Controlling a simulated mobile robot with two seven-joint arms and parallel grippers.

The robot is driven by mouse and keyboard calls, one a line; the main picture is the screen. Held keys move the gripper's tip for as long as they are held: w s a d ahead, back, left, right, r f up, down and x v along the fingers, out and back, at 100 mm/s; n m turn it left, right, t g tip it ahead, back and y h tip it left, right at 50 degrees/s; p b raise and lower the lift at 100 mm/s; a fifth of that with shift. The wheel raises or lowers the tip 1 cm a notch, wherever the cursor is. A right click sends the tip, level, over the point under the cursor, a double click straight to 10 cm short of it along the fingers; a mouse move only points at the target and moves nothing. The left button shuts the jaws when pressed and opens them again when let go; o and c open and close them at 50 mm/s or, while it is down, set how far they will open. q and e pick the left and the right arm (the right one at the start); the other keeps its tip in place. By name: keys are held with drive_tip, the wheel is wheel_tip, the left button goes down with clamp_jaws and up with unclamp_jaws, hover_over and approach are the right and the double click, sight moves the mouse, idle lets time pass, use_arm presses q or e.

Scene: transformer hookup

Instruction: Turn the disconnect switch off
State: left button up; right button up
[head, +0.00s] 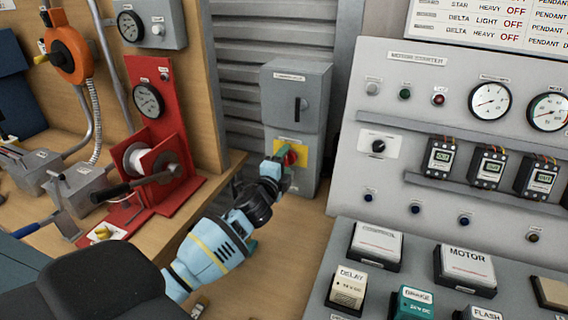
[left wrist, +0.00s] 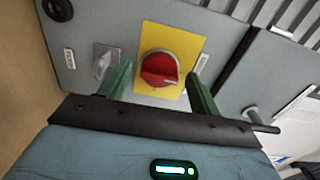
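The disconnect switch is a red rotary knob (left wrist: 160,70) on a yellow plate (left wrist: 187,42), low on the front of a grey box (head: 296,100). In the head view the yellow plate (head: 299,154) shows, with the knob mostly behind my gripper. My left gripper (left wrist: 157,82) is open in front of the knob, one green finger on each side of it. Gaps show between the fingers and the knob in the left wrist view. It also shows in the head view (head: 287,160), reaching the box from the lower left. My right gripper is not in view.
A motor starter panel (head: 400,75) with gauges and buttons stands to the right. A red stand (head: 160,85) with a gauge and a spool is on the wooden bench to the left. A handle (left wrist: 262,122) sticks out near the gripper's right side in the wrist view.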

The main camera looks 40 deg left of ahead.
use_arm(q)
drive_tip(key=v, duration=0.7)
drive_tip(key=shift+s, duration=0.4)
drive_tip(key=shift+d, duration=0.1)
idle(0.5)
